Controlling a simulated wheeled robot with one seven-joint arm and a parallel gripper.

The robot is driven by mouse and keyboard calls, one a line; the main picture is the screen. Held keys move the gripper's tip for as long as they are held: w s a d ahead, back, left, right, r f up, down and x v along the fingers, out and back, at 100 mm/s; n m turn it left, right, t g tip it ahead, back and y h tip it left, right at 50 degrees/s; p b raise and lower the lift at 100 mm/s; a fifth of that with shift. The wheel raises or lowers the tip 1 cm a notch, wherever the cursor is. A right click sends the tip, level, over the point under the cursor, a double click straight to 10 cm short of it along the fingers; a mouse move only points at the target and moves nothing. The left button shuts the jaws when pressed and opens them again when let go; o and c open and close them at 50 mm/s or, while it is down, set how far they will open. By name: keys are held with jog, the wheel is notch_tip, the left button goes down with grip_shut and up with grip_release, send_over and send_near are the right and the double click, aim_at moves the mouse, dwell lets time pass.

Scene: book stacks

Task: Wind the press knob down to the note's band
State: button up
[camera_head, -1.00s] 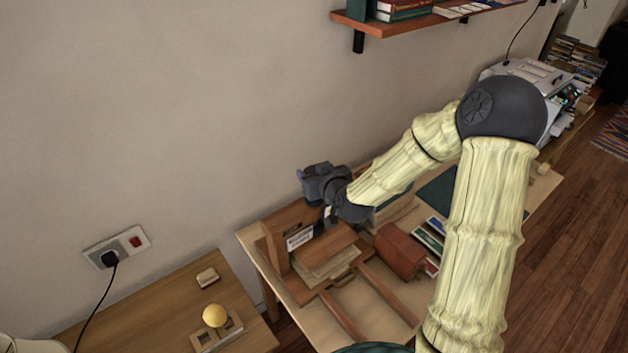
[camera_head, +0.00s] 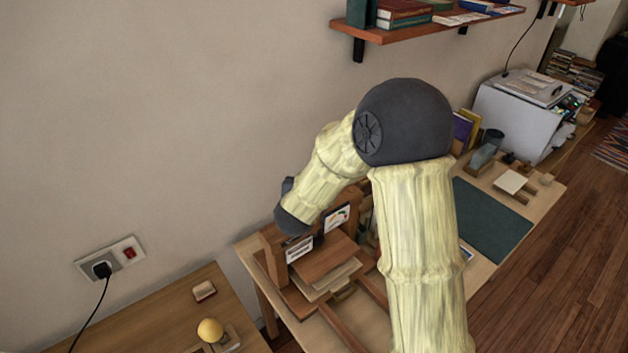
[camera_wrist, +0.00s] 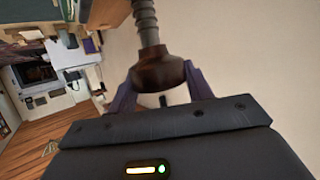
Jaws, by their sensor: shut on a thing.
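The wooden press (camera_head: 272,252) stands on the near table, with a flat wooden platen (camera_head: 326,258) above paler boards. A white card with coloured bands (camera_head: 336,217) stands upright on the press, and a white label with dark print (camera_head: 299,250) is on its front. In the wrist view, the dark brown press knob (camera_wrist: 160,72) sits on a grey threaded spindle (camera_wrist: 146,22). My gripper (camera_wrist: 162,88) is shut on the knob, one finger at each side. In the head view, my arm's dark wrist hides the knob and most of the gripper.
A wall shelf with books (camera_head: 425,22) is above right. A green mat (camera_head: 488,220) lies on the table, with a white printer (camera_head: 520,110) farther back. A side table with a yellow ball (camera_head: 210,330) is at lower left, below a wall socket (camera_head: 110,258).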

jog(key=shift+w+r, duration=0.1)
jog(key=shift+r, duration=0.2)
jog(key=o, duration=0.9)
jog(key=shift+o, duration=0.3)
jog(key=shift+f, duration=0.15)
jog(key=b+v, duration=0.1)
jog(key=v, duration=1.6)
jog(key=shift+s+a, duration=0.25)
jog(key=shift+s, duration=0.05)
